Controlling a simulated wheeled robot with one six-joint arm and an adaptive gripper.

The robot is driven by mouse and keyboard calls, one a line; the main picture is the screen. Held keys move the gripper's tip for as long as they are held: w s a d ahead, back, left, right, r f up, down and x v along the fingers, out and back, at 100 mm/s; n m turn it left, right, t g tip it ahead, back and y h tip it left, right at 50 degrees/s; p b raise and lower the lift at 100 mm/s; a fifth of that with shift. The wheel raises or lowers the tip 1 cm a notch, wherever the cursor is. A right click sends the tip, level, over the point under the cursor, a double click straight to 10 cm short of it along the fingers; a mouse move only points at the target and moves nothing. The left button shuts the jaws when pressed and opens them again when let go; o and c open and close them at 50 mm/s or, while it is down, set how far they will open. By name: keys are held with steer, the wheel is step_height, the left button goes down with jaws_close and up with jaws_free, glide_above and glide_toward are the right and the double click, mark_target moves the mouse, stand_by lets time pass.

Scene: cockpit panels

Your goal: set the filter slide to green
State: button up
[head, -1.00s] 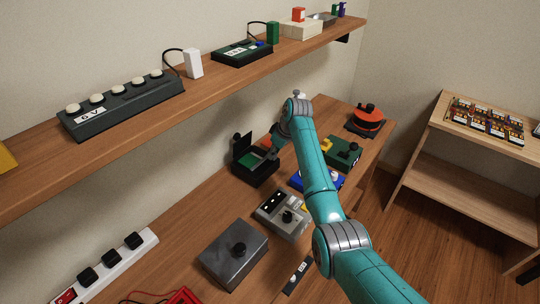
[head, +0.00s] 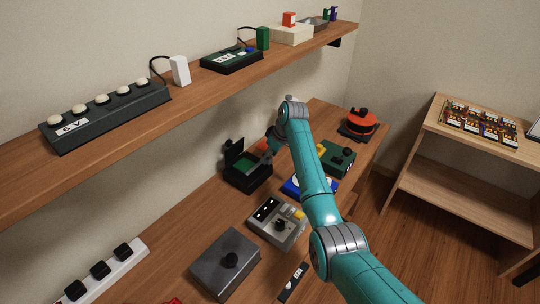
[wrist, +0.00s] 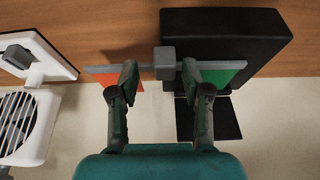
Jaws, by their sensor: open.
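The filter slide shows in the wrist view as a thin grey bar with a square grey knob (wrist: 168,56), an orange-red pane (wrist: 103,70) at left and a green pane (wrist: 222,74) at right. The green pane lies against the black box (wrist: 235,36); the red pane is out to its left. My gripper (wrist: 159,70) is open, its fingertips apart on either side of the knob, close to the bar. I cannot tell whether they touch it. In the head view the black box (head: 247,183) stands with its lid up and green inside; my gripper (head: 270,148) is at its right side, partly hidden.
A white device with a fan grille (wrist: 17,121) is at left in the wrist view. In the head view, a grey knob panel (head: 277,229), a blue device (head: 296,187) and a green box (head: 337,166) share the bench. The shelf (head: 205,100) overhangs the back.

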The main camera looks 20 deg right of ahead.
steer(key=v, duration=1.1)
steer(key=shift+r, duration=0.4)
steer(key=shift+s, duration=0.1)
